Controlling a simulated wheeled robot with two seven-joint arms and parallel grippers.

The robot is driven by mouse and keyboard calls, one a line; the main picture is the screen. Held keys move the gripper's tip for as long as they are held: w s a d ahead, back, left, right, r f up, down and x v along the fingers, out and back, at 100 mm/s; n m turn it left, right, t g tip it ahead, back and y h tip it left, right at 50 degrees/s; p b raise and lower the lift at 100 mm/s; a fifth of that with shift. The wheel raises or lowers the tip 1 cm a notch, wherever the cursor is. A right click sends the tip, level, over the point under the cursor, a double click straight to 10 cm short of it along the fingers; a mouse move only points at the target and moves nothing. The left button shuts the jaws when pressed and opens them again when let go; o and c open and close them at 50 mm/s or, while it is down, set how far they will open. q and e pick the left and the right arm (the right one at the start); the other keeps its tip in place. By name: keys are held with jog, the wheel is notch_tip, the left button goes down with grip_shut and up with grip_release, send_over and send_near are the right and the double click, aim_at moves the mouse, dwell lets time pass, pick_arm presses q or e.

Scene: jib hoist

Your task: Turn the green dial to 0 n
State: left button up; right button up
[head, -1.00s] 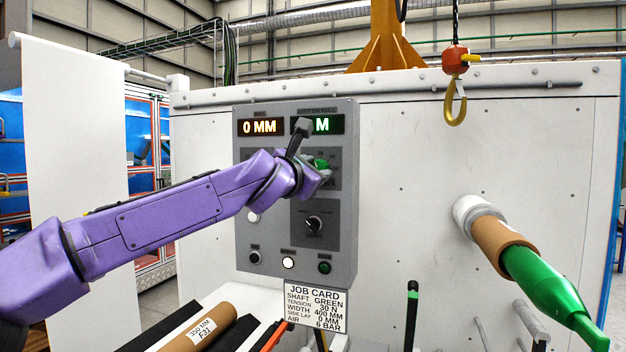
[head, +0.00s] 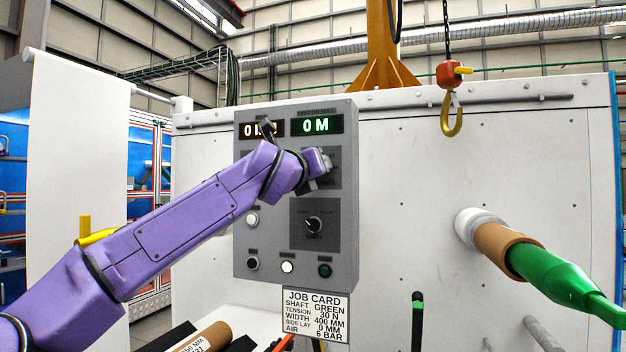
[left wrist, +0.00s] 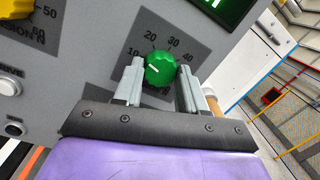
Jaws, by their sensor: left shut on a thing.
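The green dial (left wrist: 160,70) sits on the grey control panel (head: 268,188) and shows in the left wrist view. Its white mark points left, near the 10 on a scale where 10, 20, 30 and 40 can be read. My left gripper (left wrist: 161,78) has one finger on each side of the dial and is shut on it. In the head view my left gripper (head: 322,170) hides the dial against the upper right of the panel. My right gripper is not in view.
A black knob (head: 314,224) and several buttons sit lower on the panel. A green display (head: 317,125) reads 0 M. The job card (head: 315,315) hangs below. A hook (head: 452,115) and a green-tipped shaft (head: 560,280) are at the right.

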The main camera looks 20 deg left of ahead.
pick_arm(q)
jog(key=shift+d+n+y+b, duration=0.2)
jog(key=shift+n+b, duration=0.45)
jog(key=shift+n, duration=1.5)
jog(key=shift+a+n+y+b, duration=0.1)
jog(key=shift+n+y+b, duration=0.4)
jog(key=shift+n, duration=1.7)
jog(key=shift+d+n+y+b, duration=0.1)
jog(key=shift+n+b, duration=0.7)
jog(key=shift+n, duration=1.35)
jog(key=o, duration=1.1)
jog(key=shift+c, duration=0.2)
jog(key=shift+a, duration=0.1)
